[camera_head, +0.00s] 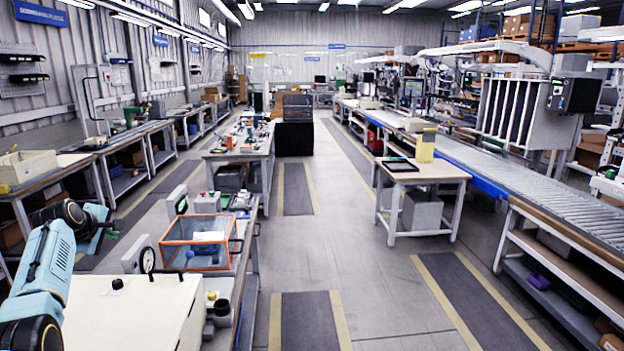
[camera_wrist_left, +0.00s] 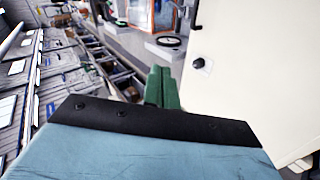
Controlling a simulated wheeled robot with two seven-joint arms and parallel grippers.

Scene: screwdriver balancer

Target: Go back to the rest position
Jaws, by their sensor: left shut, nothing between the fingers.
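My left arm (camera_head: 40,270) is light blue with dark joints. It comes in from the lower left of the head view and is raised beside the cream box. My left gripper's green fingers (camera_wrist_left: 162,82) show in the left wrist view, pressed together with nothing between them. They are beside the cream panel with a black knob, apart from it as far as I can see. In the head view the gripper's fingertips are hard to make out behind the wrist. My right gripper is in neither view.
The cream box (camera_head: 135,310) stands close in front, with a round gauge (camera_head: 147,260) behind it. An orange-framed clear case (camera_head: 197,242) is further back. A wooden-topped table (camera_head: 425,174) stands to the right. The central floor (camera_head: 350,265) is clear. A roller conveyor (camera_head: 540,190) runs along the right.

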